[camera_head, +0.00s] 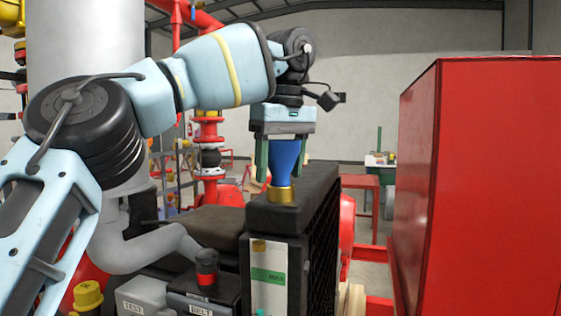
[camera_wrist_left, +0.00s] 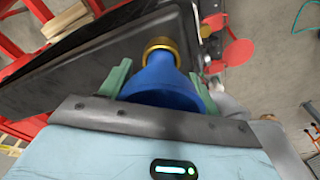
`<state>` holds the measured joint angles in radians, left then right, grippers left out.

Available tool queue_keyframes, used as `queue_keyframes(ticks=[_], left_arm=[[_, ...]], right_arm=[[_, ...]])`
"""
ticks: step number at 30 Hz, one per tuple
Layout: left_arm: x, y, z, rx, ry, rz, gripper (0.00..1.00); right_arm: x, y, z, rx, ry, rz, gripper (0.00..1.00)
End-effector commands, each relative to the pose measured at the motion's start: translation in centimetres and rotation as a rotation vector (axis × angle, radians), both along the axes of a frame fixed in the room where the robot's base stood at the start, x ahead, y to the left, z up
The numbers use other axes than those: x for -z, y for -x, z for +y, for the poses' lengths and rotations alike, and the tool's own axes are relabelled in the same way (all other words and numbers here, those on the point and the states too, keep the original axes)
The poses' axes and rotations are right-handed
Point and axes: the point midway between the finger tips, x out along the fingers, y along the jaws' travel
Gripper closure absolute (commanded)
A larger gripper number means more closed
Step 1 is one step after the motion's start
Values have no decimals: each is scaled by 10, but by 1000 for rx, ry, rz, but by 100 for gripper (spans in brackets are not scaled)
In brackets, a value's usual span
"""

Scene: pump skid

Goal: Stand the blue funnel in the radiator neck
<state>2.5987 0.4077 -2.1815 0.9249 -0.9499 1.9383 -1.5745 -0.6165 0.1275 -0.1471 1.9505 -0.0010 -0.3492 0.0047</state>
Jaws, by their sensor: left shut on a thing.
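The blue funnel (camera_head: 284,162) is upright, narrow end down, over the brass radiator neck (camera_head: 281,194) on top of the black radiator (camera_head: 300,205). My left gripper (camera_head: 283,160) is shut on the funnel from above, with a green finger on each side of it. In the left wrist view the funnel (camera_wrist_left: 163,83) lies between the fingers, and its lower end meets the brass neck (camera_wrist_left: 160,46). How deep the spout sits in the neck is hidden. My right gripper is not in view.
A large red cabinet (camera_head: 485,190) stands at the right. A yellow cap (camera_head: 88,296) is at the bottom left.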

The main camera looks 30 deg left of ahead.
Motion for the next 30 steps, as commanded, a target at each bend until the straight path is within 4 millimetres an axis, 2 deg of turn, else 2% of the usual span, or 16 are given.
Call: queue_keyframes(ticks=[9,10,15,25,30], left_arm=[[2,0,0,0,0,1,65],[2,0,0,0,0,1,34],[2,0,0,0,0,1,13],[1,1,-1,1,0,0,13],[-6,6,-8,2,-1,-1,13]], right_arm=[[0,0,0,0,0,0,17],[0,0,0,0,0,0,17],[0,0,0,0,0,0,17],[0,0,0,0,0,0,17],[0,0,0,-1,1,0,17]])
